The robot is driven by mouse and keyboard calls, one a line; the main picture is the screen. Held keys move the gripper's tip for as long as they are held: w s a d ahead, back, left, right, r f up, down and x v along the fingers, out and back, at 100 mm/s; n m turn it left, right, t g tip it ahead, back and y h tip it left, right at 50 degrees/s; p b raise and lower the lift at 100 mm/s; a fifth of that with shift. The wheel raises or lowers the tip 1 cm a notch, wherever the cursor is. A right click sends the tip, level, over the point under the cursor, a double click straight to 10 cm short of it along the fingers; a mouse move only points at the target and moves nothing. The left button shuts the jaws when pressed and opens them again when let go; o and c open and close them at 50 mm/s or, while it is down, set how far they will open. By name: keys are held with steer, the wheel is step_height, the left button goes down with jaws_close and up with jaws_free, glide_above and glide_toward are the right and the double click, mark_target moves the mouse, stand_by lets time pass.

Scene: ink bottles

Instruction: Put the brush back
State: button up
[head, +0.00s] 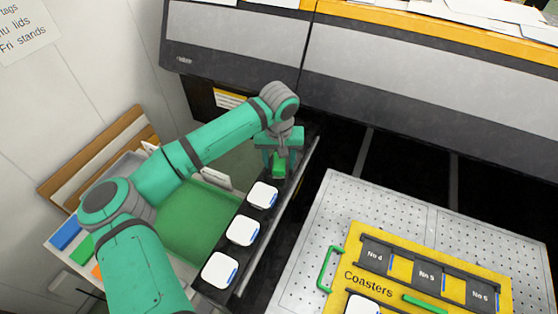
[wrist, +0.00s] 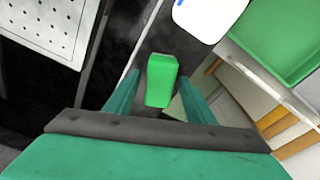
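A bright green block-shaped piece (head: 279,170) stands at the far end of a dark rail that holds white square items. It also shows in the wrist view (wrist: 161,80). It may be the brush or its handle; no bristles are visible. My gripper (head: 280,158) is over this piece, with one finger on each side. In the wrist view the fingers (wrist: 160,88) are apart, with small gaps to the green piece, so the gripper looks open around it. The lower part of the piece is hidden.
White square items (head: 243,230) lie along the dark rail (head: 262,232). A green tray (head: 197,215) is left of it. A perforated grey board (head: 330,210) with a yellow Coasters panel (head: 350,240) and a green bar (head: 425,304) is at right. A grey machine front (head: 400,75) stands behind.

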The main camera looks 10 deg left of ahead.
mark_target(279, 164)
steer(key=shift+r, duration=0.1)
step_height(279, 164, up, 12)
steer(key=s, duration=0.1)
steer(key=shift+s+d, duration=0.15)
steer(key=shift+s, duration=0.1)
stand_by(0.8)
